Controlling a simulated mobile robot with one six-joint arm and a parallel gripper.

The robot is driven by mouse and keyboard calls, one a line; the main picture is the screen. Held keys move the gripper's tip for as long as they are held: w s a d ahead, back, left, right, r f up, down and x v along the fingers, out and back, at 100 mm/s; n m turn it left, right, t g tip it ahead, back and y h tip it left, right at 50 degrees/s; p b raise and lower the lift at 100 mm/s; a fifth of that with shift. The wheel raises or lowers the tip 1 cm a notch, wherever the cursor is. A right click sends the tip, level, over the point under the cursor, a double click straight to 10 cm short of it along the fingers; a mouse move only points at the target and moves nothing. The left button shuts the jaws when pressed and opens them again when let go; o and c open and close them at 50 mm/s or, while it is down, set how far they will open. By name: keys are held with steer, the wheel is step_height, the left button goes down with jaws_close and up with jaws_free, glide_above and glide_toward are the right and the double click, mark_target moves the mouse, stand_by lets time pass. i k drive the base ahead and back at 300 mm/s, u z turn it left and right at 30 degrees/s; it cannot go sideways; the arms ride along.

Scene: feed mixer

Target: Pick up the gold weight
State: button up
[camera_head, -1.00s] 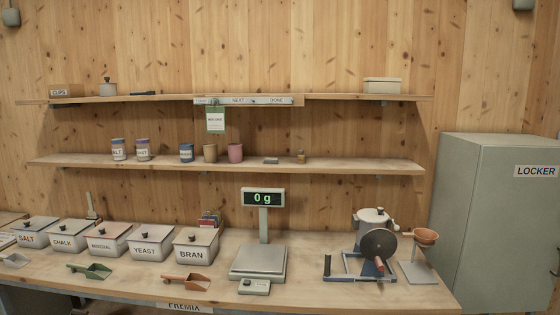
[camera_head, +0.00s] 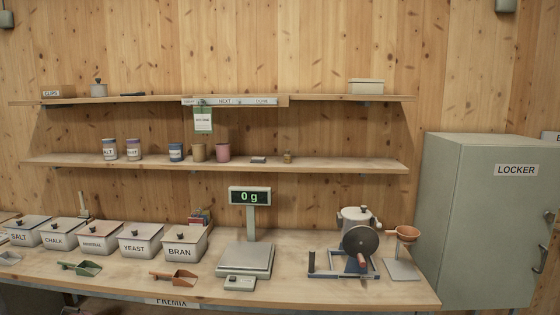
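A small gold-brown object with a knob on top, which looks like the gold weight (camera_head: 287,157), stands upright on the lower wall shelf, right of the middle. It is small, so its details are hard to tell. A flat grey piece (camera_head: 258,160) lies just left of it on the same shelf. My gripper does not show in the head view.
The lower shelf (camera_head: 350,165) is bare right of the weight; cups and jars stand to the left. The upper shelf hangs above. Below, the bench holds a scale (camera_head: 245,262) reading 0 g, a hand mill (camera_head: 358,240), a copper funnel stand and labelled bins. A locker (camera_head: 470,220) stands right.

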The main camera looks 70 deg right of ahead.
mark_target(287, 156)
steer(key=u, duration=0.1)
steer(key=k, duration=2.3)
steer(key=z, duration=0.7)
steer(key=i, duration=1)
